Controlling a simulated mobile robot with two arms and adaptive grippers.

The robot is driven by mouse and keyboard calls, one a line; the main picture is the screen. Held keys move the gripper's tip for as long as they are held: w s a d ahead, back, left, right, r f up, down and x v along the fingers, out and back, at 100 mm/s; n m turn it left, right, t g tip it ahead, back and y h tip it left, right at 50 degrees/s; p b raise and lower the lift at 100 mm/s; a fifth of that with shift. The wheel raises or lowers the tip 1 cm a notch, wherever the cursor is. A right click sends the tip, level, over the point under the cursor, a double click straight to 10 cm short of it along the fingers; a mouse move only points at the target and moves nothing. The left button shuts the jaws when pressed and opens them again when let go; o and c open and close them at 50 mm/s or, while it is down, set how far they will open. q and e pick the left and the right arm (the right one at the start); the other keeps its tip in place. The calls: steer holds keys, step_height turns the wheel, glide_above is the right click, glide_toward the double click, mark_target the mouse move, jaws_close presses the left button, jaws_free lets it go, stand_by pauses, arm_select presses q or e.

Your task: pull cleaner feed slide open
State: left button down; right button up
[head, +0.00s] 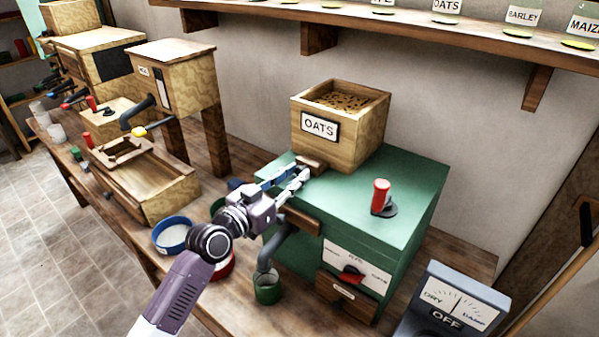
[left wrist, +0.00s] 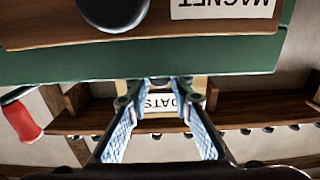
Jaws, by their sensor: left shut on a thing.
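The green cleaner (head: 400,175) stands on the bench with a wooden hopper labelled OATS (head: 340,140) on top, filled with grain. A small brown wooden feed slide (head: 312,163) sticks out at the hopper's foot, below its label. My left gripper (head: 301,176) reaches in from the left with its fingertips at this slide and is shut on it. The left wrist view is upside down and shows the fingers (left wrist: 162,95) in front of the OATS label (left wrist: 160,102). The fingertips partly hide the slide. My right gripper is not in view.
A red-handled lever (head: 381,197) stands on the cleaner's top, right of the hopper. A grey spout (head: 270,250) and green cup (head: 268,288) are below my arm. A blue-rimmed bowl (head: 172,234) stands left. A damp meter (head: 450,308) stands at front right.

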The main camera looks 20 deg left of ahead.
mark_target(298, 173)
arm_select(q)
steer(key=v, duration=0.3)
steer(key=shift+s, duration=0.1)
steer(key=shift+s+a, duration=0.1)
steer(key=shift+s, duration=0.1)
steer(key=shift+w, duration=0.1)
steer(key=c, duration=2.1)
jaws_free()
steer(key=o, duration=0.4)
steer(key=shift+s+a, duration=0.1)
steer(key=shift+s, duration=0.2)
steer(key=v, duration=1.1)
steer(key=shift+s+a+r, duration=0.1)
steer(key=shift+s, duration=0.2)
